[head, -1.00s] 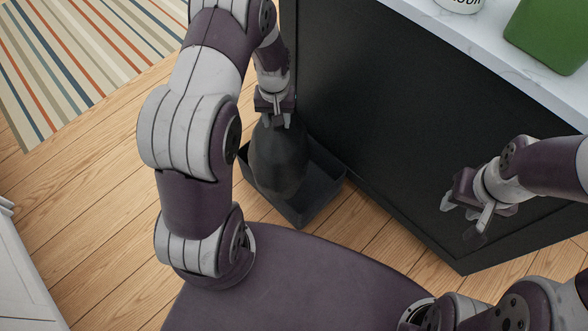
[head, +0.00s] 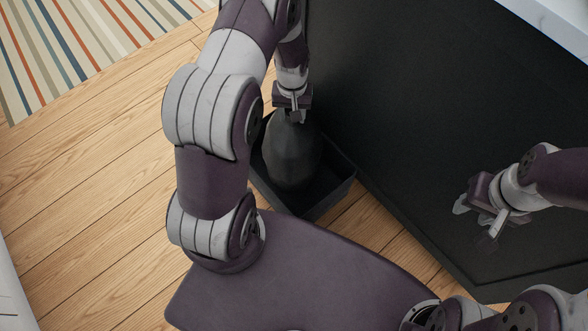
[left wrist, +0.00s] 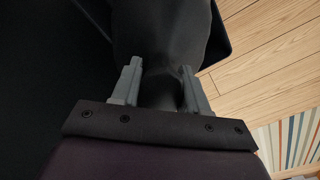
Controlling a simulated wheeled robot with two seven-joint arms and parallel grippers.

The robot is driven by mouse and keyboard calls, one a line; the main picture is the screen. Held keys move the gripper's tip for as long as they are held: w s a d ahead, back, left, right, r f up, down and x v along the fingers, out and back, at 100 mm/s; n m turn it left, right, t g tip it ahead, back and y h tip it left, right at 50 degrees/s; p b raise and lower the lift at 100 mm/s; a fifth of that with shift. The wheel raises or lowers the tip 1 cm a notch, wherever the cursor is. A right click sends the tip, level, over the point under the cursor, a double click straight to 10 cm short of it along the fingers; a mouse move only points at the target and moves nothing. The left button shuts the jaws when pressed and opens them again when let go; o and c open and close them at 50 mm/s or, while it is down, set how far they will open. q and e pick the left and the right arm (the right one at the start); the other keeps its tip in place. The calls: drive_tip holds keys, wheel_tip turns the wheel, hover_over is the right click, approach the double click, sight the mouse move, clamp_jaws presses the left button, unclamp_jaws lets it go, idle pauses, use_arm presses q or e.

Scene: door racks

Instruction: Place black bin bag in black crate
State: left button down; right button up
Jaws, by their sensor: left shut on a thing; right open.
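The black bin bag (head: 291,155) hangs below my left gripper (head: 292,117), which is shut on its gathered top. In the head view the bag is over and inside the outline of the black crate (head: 327,196); I cannot tell whether its bottom rests on the crate floor. The left wrist view shows both left fingers (left wrist: 162,90) on either side of the bag's narrow neck (left wrist: 160,40). A crate edge (left wrist: 222,30) shows beyond the bag. My right gripper (head: 476,218) is open and empty, to the right in front of the dark cabinet panel.
The black cabinet (head: 400,130) stands right behind the crate, with a pale countertop (head: 550,30) on top. The wooden floor (head: 90,190) is clear on the left. A striped rug (head: 80,45) lies at the upper left.

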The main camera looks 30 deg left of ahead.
use_arm(q)
wheel_tip(320, 180, down, 10)
drive_tip(key=b, duration=0.4)
drive_tip(key=shift+r, duration=0.2)
drive_tip(key=c, duration=0.6)
unclamp_jaws()
drive_tip(key=shift+f, duration=0.1)
wheel_tip(320, 180, up, 12)
drive_tip(key=p, duration=0.5)
drive_tip(key=shift+p, duration=0.4)
drive_tip(key=s+d+r+m, duration=0.1)
drive_tip(key=s+d+r, duration=0.1)
drive_tip(key=s+r, duration=0.2)
drive_tip(key=s+d+r+m+t, duration=0.1)
drive_tip(key=s+d+r+m, duration=0.1)
drive_tip(key=s+r, duration=0.3)
drive_tip(key=s+d+r+m, duration=0.1)
drive_tip(key=s+d+r, duration=0.2)
drive_tip(key=s+r, duration=0.2)
drive_tip(key=shift+d+r+m, duration=0.2)
drive_tip(key=shift+r, duration=0.5)
drive_tip(key=shift+d+r+m, duration=0.2)
drive_tip(key=shift+r, duration=0.5)
